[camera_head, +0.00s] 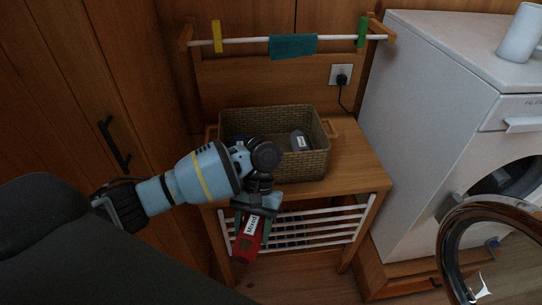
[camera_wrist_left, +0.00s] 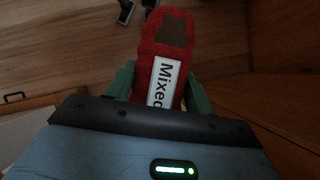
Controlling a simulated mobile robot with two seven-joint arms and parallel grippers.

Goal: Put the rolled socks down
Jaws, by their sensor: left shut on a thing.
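The rolled socks (camera_wrist_left: 165,50) are a red bundle with a brown patch and a white label reading "Mixed". My left gripper (camera_wrist_left: 160,88) is shut on them, with a green finger on each side. In the head view the red rolled socks (camera_head: 247,236) hang below my left gripper (camera_head: 253,215), in front of the wooden stand's front edge and its white lower rack. A woven basket (camera_head: 312,161) stands on the stand top. It holds a grey item with a white label (camera_head: 298,141) and a dark blue item partly hidden by my left wrist. My right gripper is not in view.
The wooden stand (camera_head: 352,165) has bare top to the right of the basket. A rail above carries a teal cloth (camera_head: 293,46). A white washing machine (camera_head: 420,110) stands at the right, its round door (camera_head: 462,222) open. Tall wooden cabinet doors (camera_head: 75,90) line the left.

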